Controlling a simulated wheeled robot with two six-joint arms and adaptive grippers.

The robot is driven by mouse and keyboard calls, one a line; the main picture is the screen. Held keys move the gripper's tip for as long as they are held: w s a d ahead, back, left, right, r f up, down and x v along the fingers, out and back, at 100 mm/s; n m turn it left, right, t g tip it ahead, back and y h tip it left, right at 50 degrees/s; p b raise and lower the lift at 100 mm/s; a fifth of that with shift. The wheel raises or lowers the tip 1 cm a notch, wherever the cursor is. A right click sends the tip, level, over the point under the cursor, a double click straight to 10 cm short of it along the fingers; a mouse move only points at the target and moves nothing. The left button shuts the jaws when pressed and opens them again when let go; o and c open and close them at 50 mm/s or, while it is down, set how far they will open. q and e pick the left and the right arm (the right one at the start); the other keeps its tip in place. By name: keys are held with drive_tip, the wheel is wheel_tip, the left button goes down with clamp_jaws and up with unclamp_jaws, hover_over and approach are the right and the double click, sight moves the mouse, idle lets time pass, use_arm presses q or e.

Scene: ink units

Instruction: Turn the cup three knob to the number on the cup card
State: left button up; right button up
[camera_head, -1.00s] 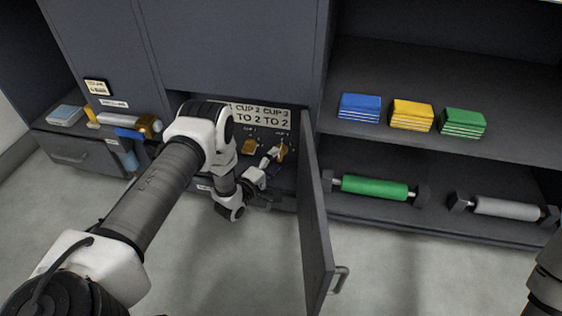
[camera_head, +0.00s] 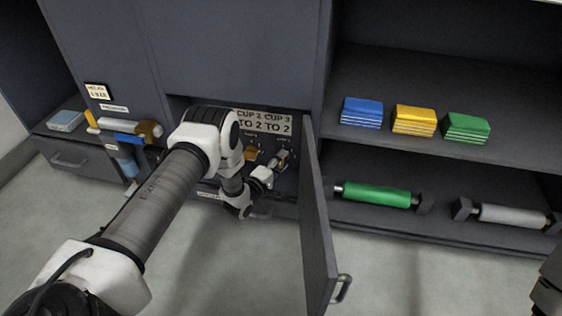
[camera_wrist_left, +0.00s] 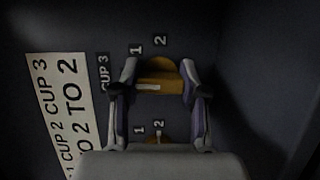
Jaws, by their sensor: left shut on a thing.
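The cup three knob (camera_wrist_left: 160,85) is orange, with a white line on the left half of its grip bar in the left wrist view. The digits 1 and 2 stand just above it there. My left gripper (camera_wrist_left: 158,88) is shut on the knob, one finger at each end of the bar. In the head view the gripper (camera_head: 283,157) reaches into the open compartment and largely hides this knob.
Another orange knob (camera_head: 250,153) sits left of the gripper. The open door (camera_head: 317,215) stands close to the arm's right. Shelves on the right hold blue (camera_head: 361,113), yellow (camera_head: 413,120) and green (camera_head: 466,128) stacks above green (camera_head: 376,194) and grey (camera_head: 510,215) rollers.

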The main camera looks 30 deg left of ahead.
use_arm(q)
drive_tip(key=m+p, duration=0.1)
drive_tip(key=m+g+p, duration=0.1)
drive_tip(key=m+p, duration=0.1)
drive_tip(key=shift+r+y, duration=0.25)
drive_tip(key=shift+y, duration=0.05)
drive_tip(key=m+g+y+p, duration=0.1)
drive_tip(key=m+g+p, duration=0.1)
drive_tip(key=m+p, duration=0.2)
drive_tip(key=m+g+y+p, duration=0.1)
drive_tip(key=m+y+p, duration=0.1)
drive_tip(key=m, duration=0.1)
drive_tip(key=shift+f, duration=0.15)
drive_tip(key=m+y+p, duration=0.1)
drive_tip(key=m+y, duration=0.1)
drive_tip(key=m, duration=0.1)
drive_tip(key=shift+f+g, duration=0.15)
drive_tip(key=shift+g, duration=0.25)
idle(0.3)
drive_tip(key=o, duration=1.2)
drive_tip(key=shift+c, duration=0.2)
drive_tip(key=v, duration=1.2)
drive_tip(key=shift+d, duration=0.2)
